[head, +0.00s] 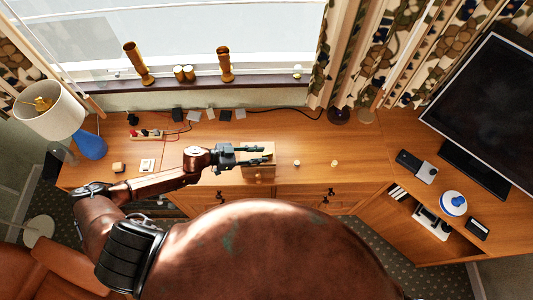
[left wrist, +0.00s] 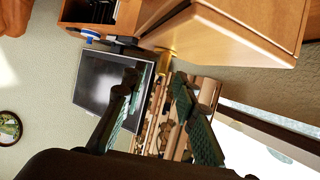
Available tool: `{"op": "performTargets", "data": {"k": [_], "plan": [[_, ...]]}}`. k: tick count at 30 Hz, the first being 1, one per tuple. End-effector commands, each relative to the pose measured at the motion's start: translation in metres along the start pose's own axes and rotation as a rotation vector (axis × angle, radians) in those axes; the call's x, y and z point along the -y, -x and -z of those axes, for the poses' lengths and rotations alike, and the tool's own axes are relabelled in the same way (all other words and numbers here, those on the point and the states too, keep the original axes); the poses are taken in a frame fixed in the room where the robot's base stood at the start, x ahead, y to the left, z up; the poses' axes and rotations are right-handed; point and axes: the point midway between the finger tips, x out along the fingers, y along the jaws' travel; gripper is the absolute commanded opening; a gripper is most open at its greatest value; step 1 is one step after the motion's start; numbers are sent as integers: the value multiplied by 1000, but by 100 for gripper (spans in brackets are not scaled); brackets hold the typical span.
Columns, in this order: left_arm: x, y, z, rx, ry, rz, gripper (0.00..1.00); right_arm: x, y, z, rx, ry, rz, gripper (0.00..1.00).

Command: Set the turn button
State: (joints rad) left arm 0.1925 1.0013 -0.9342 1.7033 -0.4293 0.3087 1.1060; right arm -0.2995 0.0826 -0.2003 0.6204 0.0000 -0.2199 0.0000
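My left gripper (head: 264,154) is open, its two dark fingers spread at a wooden block or box (head: 258,174) on the desk. In the left wrist view, the open fingers (left wrist: 160,105) have no object visibly held between them. A large wooden body (left wrist: 230,35) fills the top there, with a small brass-coloured piece (left wrist: 166,58) at its edge, just beyond the fingertips. I cannot tell for sure whether this piece is the turn button. In the head view the fingers partly hide the block's top. My right gripper is not in view.
Two small knobs (head: 297,163) (head: 334,163) stand on the desk (head: 365,150) right of the gripper. A white switch plate (head: 147,165), a power strip (head: 147,134) and a blue lamp (head: 90,145) are at the left. A monitor (head: 485,105) stands right. The desk between is mostly free.

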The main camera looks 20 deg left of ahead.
Motion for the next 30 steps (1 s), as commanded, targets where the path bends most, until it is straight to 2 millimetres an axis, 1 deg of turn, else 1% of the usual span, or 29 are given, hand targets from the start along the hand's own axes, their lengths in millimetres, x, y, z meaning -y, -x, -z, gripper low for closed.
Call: {"op": "performTargets", "data": {"k": [1,3,7,12,18,20,30], "plan": [[0,-9,2,-3,-1,-1,27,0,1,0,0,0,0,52],[0,-19,1,-2,-1,0,27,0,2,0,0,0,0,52],[0,-33,1,-1,-1,1,27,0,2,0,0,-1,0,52],[0,-39,1,0,-2,1,27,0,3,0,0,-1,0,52],[0,-39,0,0,-2,1,27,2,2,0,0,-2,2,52],[0,-39,0,-1,-2,1,23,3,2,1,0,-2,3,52],[0,-39,0,-1,-1,1,0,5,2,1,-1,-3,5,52]]}}
